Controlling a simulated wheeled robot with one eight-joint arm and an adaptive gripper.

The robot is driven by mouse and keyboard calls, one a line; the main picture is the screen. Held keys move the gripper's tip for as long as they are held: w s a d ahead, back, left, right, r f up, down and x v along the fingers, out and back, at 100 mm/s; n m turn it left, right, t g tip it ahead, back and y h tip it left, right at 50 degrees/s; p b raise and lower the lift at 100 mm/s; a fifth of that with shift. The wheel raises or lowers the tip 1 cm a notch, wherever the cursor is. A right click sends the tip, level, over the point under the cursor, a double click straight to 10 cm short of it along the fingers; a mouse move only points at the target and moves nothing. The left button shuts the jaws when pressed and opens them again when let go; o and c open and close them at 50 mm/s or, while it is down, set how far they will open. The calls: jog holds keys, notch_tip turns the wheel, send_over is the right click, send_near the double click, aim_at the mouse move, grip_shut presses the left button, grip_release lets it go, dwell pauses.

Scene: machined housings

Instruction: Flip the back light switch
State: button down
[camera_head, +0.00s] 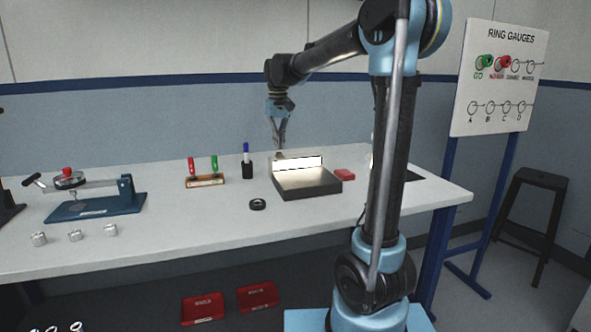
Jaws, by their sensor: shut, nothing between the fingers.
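A dark low box (318,190) with a pale, lit-looking top stands on the bench, and a bright white panel (298,163) rises at its back edge. I take this to be the back light. I cannot make out a separate switch on it; one may be too small to see or hidden by my gripper. My gripper (279,150) points down, shut and empty, at the back left corner of the box by the panel's left end. I cannot tell whether the fingertips touch anything.
A black pen cup (247,170), a marker rack (205,181) and a black ring (258,204) stand left of the box. A red block (344,175) lies to its right. A blue-based gauge fixture (97,206) is at far left. The bench's front middle (200,235) is clear.

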aim_at(279, 153)
jog(key=shift+f, duration=1.05)
dwell(0.9)
jog(key=shift+r, duration=3.5)
